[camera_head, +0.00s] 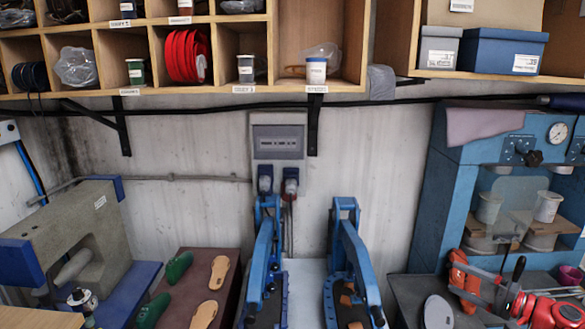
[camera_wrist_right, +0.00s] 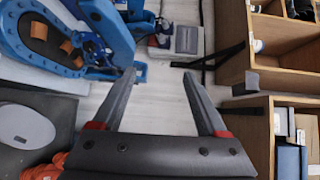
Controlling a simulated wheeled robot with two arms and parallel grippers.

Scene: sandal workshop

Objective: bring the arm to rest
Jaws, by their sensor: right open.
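My right gripper (camera_wrist_right: 158,73) shows in the right wrist view with its two grey fingers wide apart. The space between the fingers is empty, and neither finger touches anything there. In the head view my red and dark right arm is at the lower right, in front of the blue machine with the gauge. My left gripper and left arm are not in view.
Two blue clamp-like machines (camera_head: 263,262) (camera_head: 350,255) stand at the middle. A grey oval disc (camera_head: 438,312) lies on the dark surface. The gauge machine (camera_head: 425,215) is at the right. Tan soles (camera_head: 219,272) lie at left. A wooden shelf (camera_head: 215,95) hangs above.

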